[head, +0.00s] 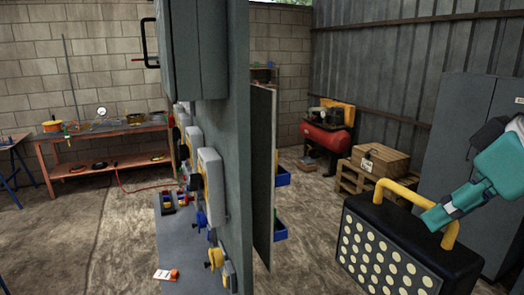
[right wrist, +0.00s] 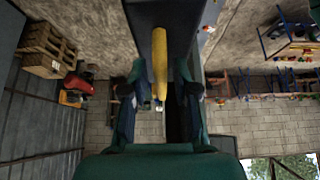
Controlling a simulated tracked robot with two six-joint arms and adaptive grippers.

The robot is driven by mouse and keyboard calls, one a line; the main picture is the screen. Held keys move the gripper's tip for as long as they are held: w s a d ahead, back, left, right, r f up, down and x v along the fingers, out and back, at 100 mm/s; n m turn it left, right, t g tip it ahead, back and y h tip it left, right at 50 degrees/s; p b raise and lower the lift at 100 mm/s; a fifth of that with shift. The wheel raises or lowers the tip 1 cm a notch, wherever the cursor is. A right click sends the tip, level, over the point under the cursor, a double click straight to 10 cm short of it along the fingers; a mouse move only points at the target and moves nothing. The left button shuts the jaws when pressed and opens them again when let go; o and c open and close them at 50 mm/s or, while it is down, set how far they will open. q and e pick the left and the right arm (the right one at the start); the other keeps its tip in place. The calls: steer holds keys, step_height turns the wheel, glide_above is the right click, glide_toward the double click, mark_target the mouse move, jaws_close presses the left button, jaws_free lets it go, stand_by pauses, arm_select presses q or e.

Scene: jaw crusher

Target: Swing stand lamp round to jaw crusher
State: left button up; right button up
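The stand lamp (head: 385,250) is a black box with rows of pale round lights on its face, at the lower right of the head view. A yellow handle (head: 397,189) arches over its top. My teal right gripper (head: 436,218) is at the right part of this handle. In the right wrist view the handle (right wrist: 159,62) lies between the two fingers, with gaps on both sides, so the gripper looks open around it. The dark lamp body (right wrist: 185,13) shows beyond. I cannot make out a jaw crusher for certain. My left gripper is out of view.
A tall grey panel (head: 236,130) with switch boxes stands mid-view and hides what is behind. A workbench (head: 105,133) stands back left. A red compressor (head: 327,138) and a wooden crate (head: 380,160) are behind the lamp. A grey cabinet (head: 452,128) stands at right. Bare floor lies left.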

mark_target(423, 225)
stand_by(0.4)
steer(key=shift+w+d+n+y+p, duration=0.15)
steer(key=shift+d+n+y+p, duration=0.2)
steer(key=shift+n+p, duration=0.25)
steer(key=shift+w+d+n+g, duration=0.15)
steer(key=shift+n+g, duration=0.15)
steer(key=shift+n, duration=0.3)
steer(key=shift+y+p, duration=0.25)
steer(key=shift+p, duration=0.05)
steer(key=shift+w+d+n, duration=0.1)
steer(key=shift+d+n, duration=0.05)
steer(key=shift+n, duration=0.25)
steer(key=shift+w+d+n+g+y, duration=0.25)
steer(key=shift+n+g+y, duration=0.15)
steer(key=shift+n, duration=0.4)
steer(key=shift+w+d+n+g+y, duration=0.15)
steer(key=shift+w+n+g+y, duration=0.1)
steer(key=shift+n, duration=0.35)
steer(key=shift+w+d+n+g+y, duration=0.15)
steer(key=shift+w+n+g+y, duration=0.1)
steer(key=shift+n, duration=0.35)
steer(key=shift+s, duration=0.1)
